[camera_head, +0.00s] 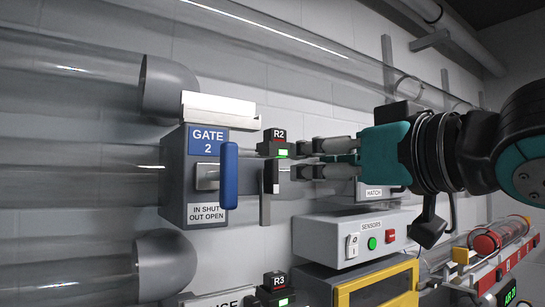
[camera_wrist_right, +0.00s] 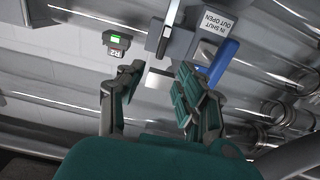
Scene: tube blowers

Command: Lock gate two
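The gate two box (camera_head: 200,205) is grey, with a blue "GATE 2" sign and a label reading "IN SHUT, OUT OPEN". Its upright blue handle (camera_head: 229,176) stands in front of the box on a grey block; I cannot tell how far in it is. Right of it is a grey metal bracket (camera_head: 265,208) with a dark upright piece. My right gripper (camera_head: 292,160) is at the right of this bracket, pointing left. In the right wrist view its fingers (camera_wrist_right: 157,78) are apart, with a pale plate beyond the gap; contact is unclear. My left gripper is not in view.
The R2 unit (camera_head: 274,140), with a green light, is close by my right fingers. Below are the sensors box (camera_head: 330,250), a yellow-framed panel (camera_head: 380,287) and the R3 unit (camera_head: 274,288). Clear tubes (camera_head: 70,185) run along the wall.

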